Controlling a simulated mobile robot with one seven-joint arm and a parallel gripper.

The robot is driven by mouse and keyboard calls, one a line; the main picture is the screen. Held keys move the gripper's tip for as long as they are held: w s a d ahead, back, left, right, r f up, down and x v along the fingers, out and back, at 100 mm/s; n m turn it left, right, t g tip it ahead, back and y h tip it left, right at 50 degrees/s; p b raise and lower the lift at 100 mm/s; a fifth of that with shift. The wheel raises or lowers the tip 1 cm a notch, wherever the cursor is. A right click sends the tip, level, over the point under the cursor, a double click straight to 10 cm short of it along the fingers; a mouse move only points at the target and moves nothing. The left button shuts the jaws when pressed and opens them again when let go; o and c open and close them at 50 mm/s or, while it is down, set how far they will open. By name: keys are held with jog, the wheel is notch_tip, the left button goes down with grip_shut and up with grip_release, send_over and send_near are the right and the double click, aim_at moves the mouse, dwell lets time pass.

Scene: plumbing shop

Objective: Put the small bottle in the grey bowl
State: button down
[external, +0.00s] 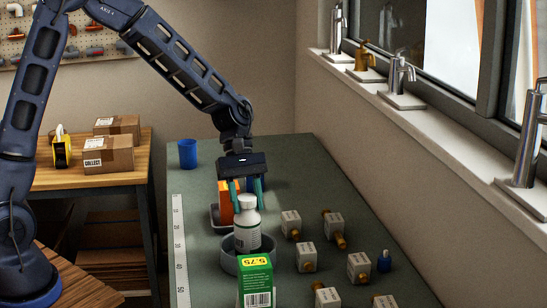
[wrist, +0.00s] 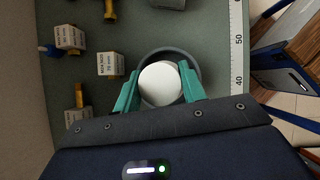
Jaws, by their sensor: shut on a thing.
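The small bottle (external: 247,228) is white with a white cap and a printed label. My gripper (external: 246,190) is shut on it near the cap and holds it upright. In the wrist view the bottle's round white top (wrist: 160,83) sits between the teal fingers of my gripper (wrist: 161,88). The grey bowl (external: 230,262) is on the green table below the bottle. In the wrist view the bowl's rim (wrist: 196,62) shows around the bottle. Whether the bottle's base touches the bowl's floor is hidden.
A green box (external: 256,283) stands in front of the bowl and hides part of it. An orange box (external: 226,203) is just behind my gripper. Several small labelled boxes with brass fittings (external: 306,257) lie to the right. A blue cup (external: 187,154) stands at the back left.

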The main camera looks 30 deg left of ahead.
dwell(0.3)
jog(key=c, duration=0.8)
grip_release()
jog(key=shift+f, duration=0.15)
jog(key=v, duration=1.1)
jog(key=s+a+r+m+t+y, duration=0.1)
jog(key=s+a+r+m+t, duration=0.2)
jog(key=a+r, duration=0.5)
jog(key=shift+s+a+r+m+t+y, duration=0.3)
jog(key=shift+s+a+m+t+y, duration=0.6)
jog(key=shift+s+a, duration=2.9)
jog(key=shift+s+a+r+m+t+y, duration=0.4)
jog(key=shift+s+a+m+t, duration=0.9)
jog(key=shift+s+a, duration=2.5)
jog(key=shift+s+a+r+m+t+y, duration=0.2)
jog(key=shift+s+a+m+t+y, duration=0.5)
jog(key=shift+s+a+m, duration=2.8)
